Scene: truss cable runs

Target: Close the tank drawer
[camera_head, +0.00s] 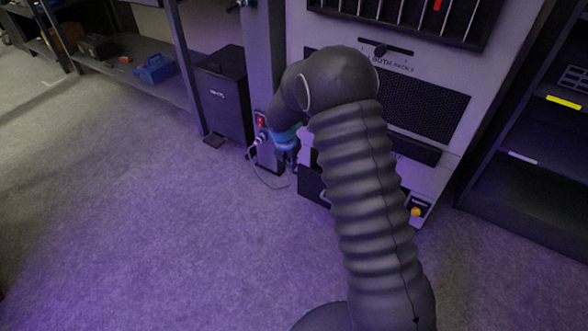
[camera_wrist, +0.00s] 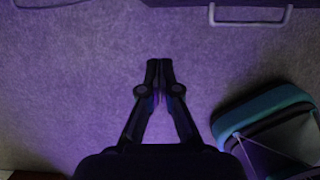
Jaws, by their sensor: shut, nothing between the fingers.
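The dark tank drawer (camera_head: 311,187) is low in the machine front, left of my arm in the head view. It seems to stick out from the machine, but my arm hides much of it. In the wrist view its pale handle (camera_wrist: 250,22) shows at the top edge. My gripper (camera_wrist: 160,64) is shut and empty over the carpet, fingertips together, apart from the handle and to its left in the picture. In the head view my gripper (camera_head: 290,158) is small and dark, beside the machine's lower left corner.
The tall machine (camera_head: 302,27) stands between dark shelves. A red switch (camera_head: 261,121) and a cable (camera_head: 263,182) are on and by the post at its left. A black bin (camera_head: 223,97) stands farther left. The carpet in front is clear.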

